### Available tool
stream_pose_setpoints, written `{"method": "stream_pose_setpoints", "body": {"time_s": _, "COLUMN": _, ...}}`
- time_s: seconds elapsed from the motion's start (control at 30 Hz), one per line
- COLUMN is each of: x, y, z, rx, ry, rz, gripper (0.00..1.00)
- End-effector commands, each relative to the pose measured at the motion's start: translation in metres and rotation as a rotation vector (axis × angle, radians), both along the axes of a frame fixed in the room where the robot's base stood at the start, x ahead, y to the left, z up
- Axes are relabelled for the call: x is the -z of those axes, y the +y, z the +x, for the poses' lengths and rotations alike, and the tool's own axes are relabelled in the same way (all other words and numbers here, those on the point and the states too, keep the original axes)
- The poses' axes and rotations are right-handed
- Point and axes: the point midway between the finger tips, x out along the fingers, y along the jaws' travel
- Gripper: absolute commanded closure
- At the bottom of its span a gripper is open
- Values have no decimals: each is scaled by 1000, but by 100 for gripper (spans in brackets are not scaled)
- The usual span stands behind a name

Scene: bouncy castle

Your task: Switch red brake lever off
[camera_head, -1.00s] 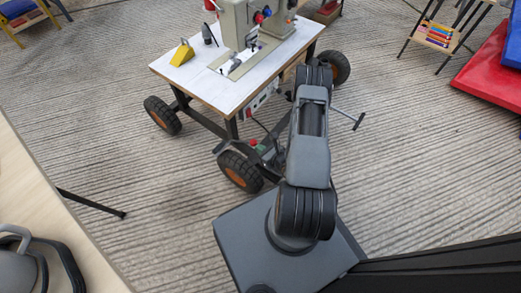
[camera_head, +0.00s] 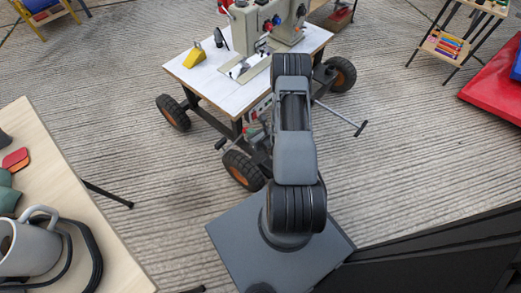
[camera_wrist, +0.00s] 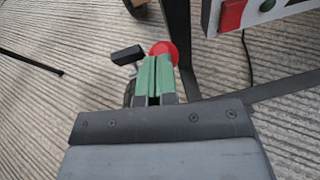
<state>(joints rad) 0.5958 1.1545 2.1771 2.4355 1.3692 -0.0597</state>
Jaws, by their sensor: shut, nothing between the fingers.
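In the wrist view, a round red part (camera_wrist: 164,48), apparently the end of the red brake lever, shows just beyond my fingertips. My gripper (camera_wrist: 156,58) has green fingers that are shut together and empty. The fingers cover the lower part of the red piece, and I cannot tell whether they touch it. In the head view, the wheeled sewing machine table (camera_head: 222,95) stands ahead of me. My arm hides most of its near right side, and the lever is too small there to make out clearly.
A black pedal-like part (camera_wrist: 127,55) is left of the fingers. A wooden table with a mug (camera_head: 30,245) is at the left. Open floor lies between.

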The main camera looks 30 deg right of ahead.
Motion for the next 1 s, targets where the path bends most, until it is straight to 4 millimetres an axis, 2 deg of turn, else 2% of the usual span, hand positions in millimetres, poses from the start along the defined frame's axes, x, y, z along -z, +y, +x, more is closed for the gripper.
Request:
{"method": "stream_pose_setpoints", "body": {"time_s": 0.2, "x": -11, "y": 7, "z": 18, "rx": -6, "ry": 0, "rz": 0, "gripper": 100}}
{"method": "stream_pose_setpoints", "body": {"time_s": 0.4, "x": -14, "y": 10, "z": 26, "rx": -7, "ry": -2, "rz": -1, "gripper": 100}}
{"method": "stream_pose_setpoints", "body": {"time_s": 1.0, "x": -18, "y": 11, "z": 28, "rx": -13, "ry": -12, "rz": -3, "gripper": 100}}
